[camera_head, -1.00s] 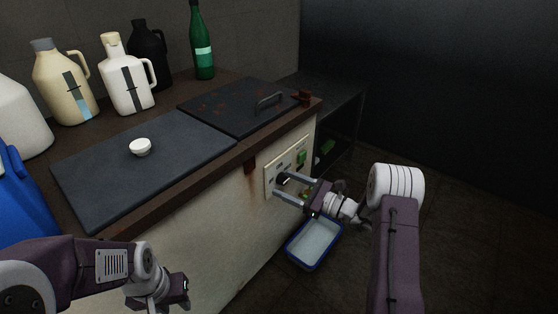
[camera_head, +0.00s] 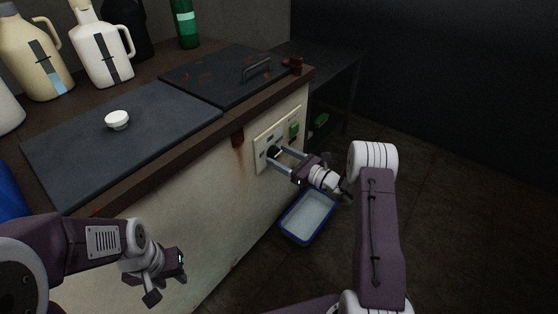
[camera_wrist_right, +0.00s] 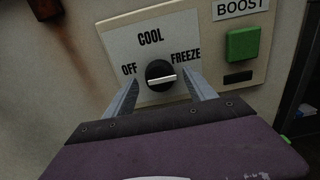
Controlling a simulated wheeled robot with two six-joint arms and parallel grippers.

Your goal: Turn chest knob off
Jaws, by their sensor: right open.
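The chest knob (camera_wrist_right: 160,76) is a black dial with a white pointer bar on a pale panel (camera_wrist_right: 118,48) lettered OFF, COOL and FREEZE. The bar lies nearly level, its right end towards FREEZE; which end is the pointer I cannot tell. In the head view the knob (camera_head: 274,152) is on the chest's front panel. My right gripper (camera_head: 278,157) is open, with one finger on each side of the knob; in the right wrist view its fingers (camera_wrist_right: 163,90) show left and right of it, apparently not touching. My left gripper (camera_head: 169,290) hangs at the lower left, away from the panel, its opening unclear.
A green BOOST button (camera_wrist_right: 243,44) is just right of the dial panel. A blue-rimmed tray (camera_head: 290,236) is on the floor below. The chest top has dark lids (camera_head: 150,110), a white knob (camera_head: 117,120), and jugs (camera_head: 100,50) behind.

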